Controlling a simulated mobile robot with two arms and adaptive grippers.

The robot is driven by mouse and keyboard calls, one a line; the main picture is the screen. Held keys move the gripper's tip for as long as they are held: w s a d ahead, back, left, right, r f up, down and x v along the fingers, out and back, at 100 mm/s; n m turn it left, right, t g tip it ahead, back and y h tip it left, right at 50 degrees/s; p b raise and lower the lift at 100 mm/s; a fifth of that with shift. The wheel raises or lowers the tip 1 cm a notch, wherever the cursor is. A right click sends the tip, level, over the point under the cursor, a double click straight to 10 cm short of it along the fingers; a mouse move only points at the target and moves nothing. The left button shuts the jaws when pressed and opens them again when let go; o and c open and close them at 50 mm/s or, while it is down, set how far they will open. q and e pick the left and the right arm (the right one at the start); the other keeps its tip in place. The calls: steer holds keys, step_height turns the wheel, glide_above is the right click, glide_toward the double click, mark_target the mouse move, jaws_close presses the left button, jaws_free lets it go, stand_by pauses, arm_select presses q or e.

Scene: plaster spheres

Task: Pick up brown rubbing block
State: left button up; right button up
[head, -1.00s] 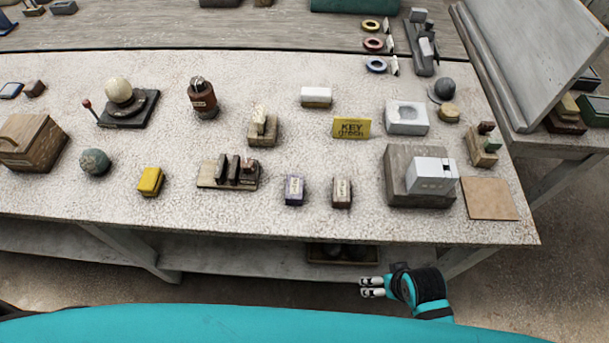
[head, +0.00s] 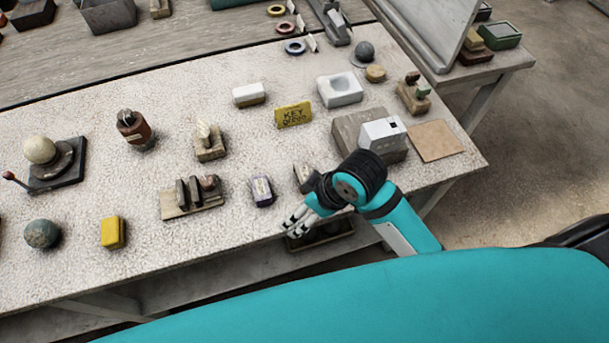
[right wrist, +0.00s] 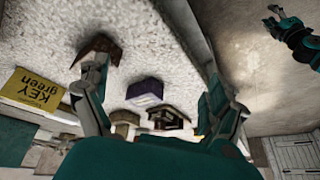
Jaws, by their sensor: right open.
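The brown rubbing block (head: 303,177), with a pale label, stands near the table's front edge, partly hidden by my right gripper (head: 292,224). That gripper is open and empty, its fingers over the front edge, nearer to me than the block. In the right wrist view my right gripper (right wrist: 152,72) has its fingers wide apart. A brown block (right wrist: 98,46), seemingly the same one, shows at the left finger's tip; I cannot tell whether they touch. My left gripper (right wrist: 272,18) seems to show at the upper right of the wrist view, too small to read.
A purple-labelled block (head: 262,191) stands just left of the brown one. A grey block with a white box (head: 383,133) is behind my right wrist. A yellow KEY green sign (head: 293,115) stands farther back.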

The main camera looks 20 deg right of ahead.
steer(key=w+a+r+n, duration=0.2)
steer(key=a, duration=0.1)
steer(key=shift+w+r+n+g, duration=0.25)
steer(key=shift+w+n+g, duration=0.05)
steer(key=shift+w+n, duration=0.1)
step_height(320, 180, up, 3)
steer(key=w+n+g, duration=0.1)
steer(key=w+n, duration=0.2)
step_height(320, 180, up, 7)
steer(key=n+g+h, duration=0.2)
steer(key=n+h, duration=0.2)
glide_above(305, 174)
step_height(305, 174, down, 12)
steer(key=shift+a+r+p, duration=0.15)
steer(key=shift+r+p, duration=0.05)
steer(key=shift+p, duration=0.9)
steer(key=shift+f+p, duration=0.3)
steer(key=shift+f, duration=0.25)
steer(key=f+p, duration=0.1)
steer(key=f, duration=0.3)
steer(key=shift+d+f, duration=0.2)
arm_select(q)
steer(key=r, duration=0.3)
steer(key=shift+w+a+r, duration=0.1)
steer(key=shift+a+r, duration=0.2)
steer(key=shift+r, duration=0.05)
arm_select(e)
steer(key=c, duration=1.4)
